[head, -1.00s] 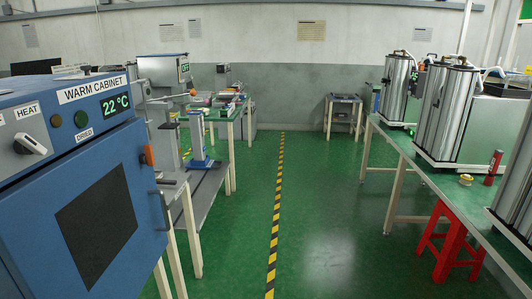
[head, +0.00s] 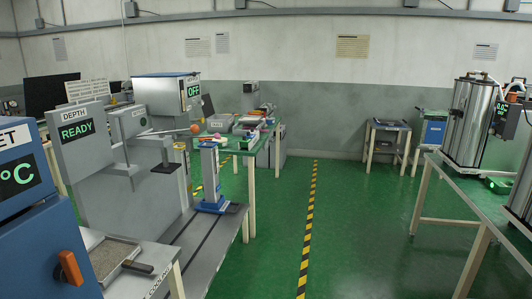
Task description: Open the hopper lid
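I see no part labelled as a hopper, and I cannot tell which thing bears the hopper lid. A grey box machine with a blue-edged top and a green "OFF" display (head: 167,95) stands at the left, behind a grey station reading "DEPTH READY" (head: 75,132); its top looks shut. A tall shiny metal cylinder (head: 471,122) with handles on top stands on the right bench. Neither of my grippers is in view.
The blue warm cabinet (head: 35,240) is close at the left edge. A tray of grainy material (head: 108,258) lies on a bench beside it. The right bench (head: 480,205) borders the green floor. The aisle with the striped line (head: 309,225) is clear.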

